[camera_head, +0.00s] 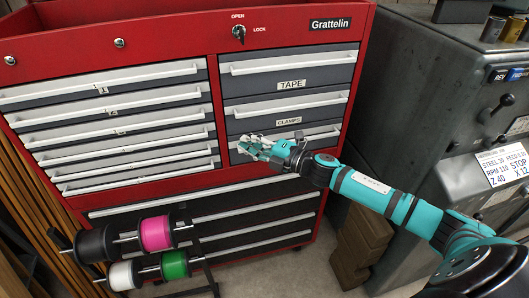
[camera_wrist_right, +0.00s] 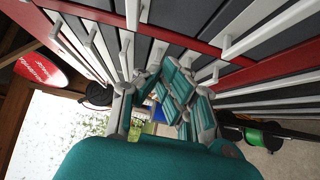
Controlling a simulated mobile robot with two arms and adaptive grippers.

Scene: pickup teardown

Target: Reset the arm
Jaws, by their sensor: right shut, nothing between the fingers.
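My right arm comes in from the right in the head view. Its right gripper (camera_head: 252,146) is shut and empty in front of the red tool chest (camera_head: 215,100), near the drawer below the one labelled CLAMPS. I cannot tell from these views whether the fingers touch the drawer front. The gripper's teal and grey fingers (camera_wrist_right: 182,90) also show in the right wrist view, with drawer handles beyond them. My left gripper is not in view.
A rack with black, pink, white and green spools (camera_head: 156,233) stands at the chest's lower left. A grey machine (camera_head: 425,110) with levers and signs stands at the right. Wooden blocks (camera_head: 360,245) lie on the floor between. The chest's drawers look closed.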

